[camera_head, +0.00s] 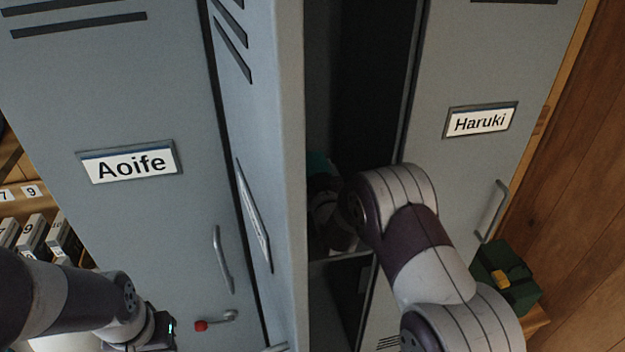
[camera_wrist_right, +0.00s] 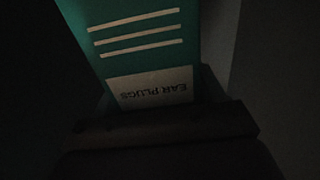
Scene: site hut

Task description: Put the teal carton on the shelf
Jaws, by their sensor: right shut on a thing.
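The teal carton (camera_wrist_right: 140,45) fills the upper middle of the right wrist view, with white stripes and a white label reading "EAR PLUGS" upside down. My right gripper (camera_wrist_right: 165,122) is shut on it. In the head view only a small teal patch of the carton (camera_head: 318,163) shows inside the open locker, behind my right arm. That gripper is mostly hidden by the arm and in shadow. The shelf (camera_head: 338,258) shows as a pale edge inside the locker, below my right wrist. My left gripper (camera_head: 152,335) is at the bottom left, its fingers not clearly visible.
The open locker door (camera_head: 270,120) stands nearly edge-on left of the opening. The closed Aoife locker (camera_head: 120,110) is at left and the closed Haruki locker (camera_head: 470,80) at right. A green box (camera_head: 508,275) sits at lower right. Binders (camera_head: 35,235) stand at far left.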

